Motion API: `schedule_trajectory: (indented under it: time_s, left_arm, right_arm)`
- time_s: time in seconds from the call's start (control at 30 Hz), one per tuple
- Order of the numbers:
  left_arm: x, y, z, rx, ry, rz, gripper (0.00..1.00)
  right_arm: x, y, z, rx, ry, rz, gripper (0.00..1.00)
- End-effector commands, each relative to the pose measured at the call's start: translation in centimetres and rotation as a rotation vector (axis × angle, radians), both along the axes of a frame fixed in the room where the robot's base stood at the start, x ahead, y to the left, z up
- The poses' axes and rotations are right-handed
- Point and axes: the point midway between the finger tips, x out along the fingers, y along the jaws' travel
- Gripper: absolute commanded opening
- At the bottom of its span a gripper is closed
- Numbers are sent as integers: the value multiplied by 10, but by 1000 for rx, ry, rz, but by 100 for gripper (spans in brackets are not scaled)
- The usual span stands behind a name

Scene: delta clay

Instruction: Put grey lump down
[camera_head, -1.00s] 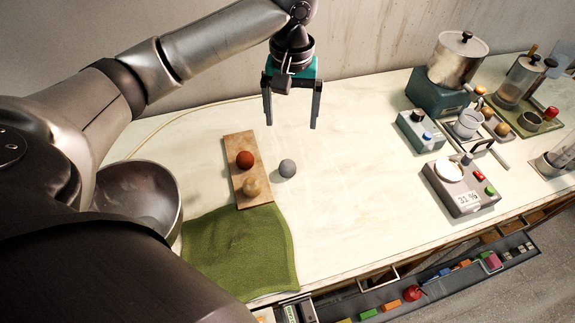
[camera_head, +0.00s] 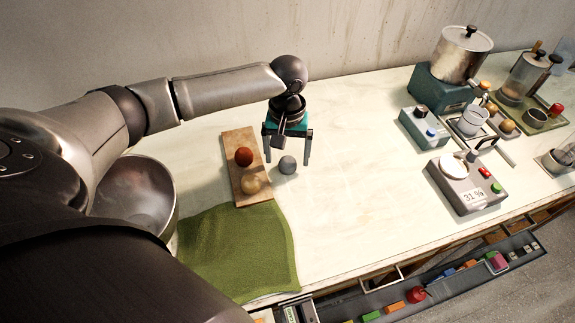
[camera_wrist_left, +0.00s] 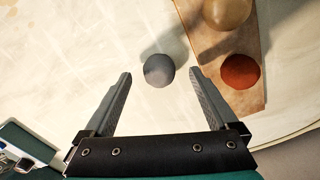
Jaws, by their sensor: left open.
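The grey lump (camera_head: 287,165) is a small round ball on the pale worktop, just right of the wooden board. My left gripper (camera_head: 287,162) is open and empty, with its fingers pointing down close to the lump. In the left wrist view the grey lump (camera_wrist_left: 159,71) shows beyond and between the two open fingertips (camera_wrist_left: 160,75). I cannot tell how high the fingertips are above the worktop. My right gripper is not in view.
The wooden board (camera_head: 236,138) holds a red-brown ball (camera_head: 244,156) and a tan ball (camera_head: 251,184). A green cloth (camera_head: 240,250) lies in front. A metal bowl (camera_head: 135,190) is at left, a scale (camera_head: 468,185) at right. The worktop between lump and scale is clear.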

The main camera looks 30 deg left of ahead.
Motion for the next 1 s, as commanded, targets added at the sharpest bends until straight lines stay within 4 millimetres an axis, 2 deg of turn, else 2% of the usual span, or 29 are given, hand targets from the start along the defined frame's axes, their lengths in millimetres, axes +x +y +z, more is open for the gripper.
schedule_trajectory:
  time_s: [0.1,0.33,1.0]
  left_arm:
    - [0,0,-10,0,0,-1,93]
    - [0,0,-10,0,-1,-2,93]
    - [0,0,-9,0,-1,-1,17]
  right_arm:
    - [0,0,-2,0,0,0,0]
    - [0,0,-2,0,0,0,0]
    - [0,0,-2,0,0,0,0]
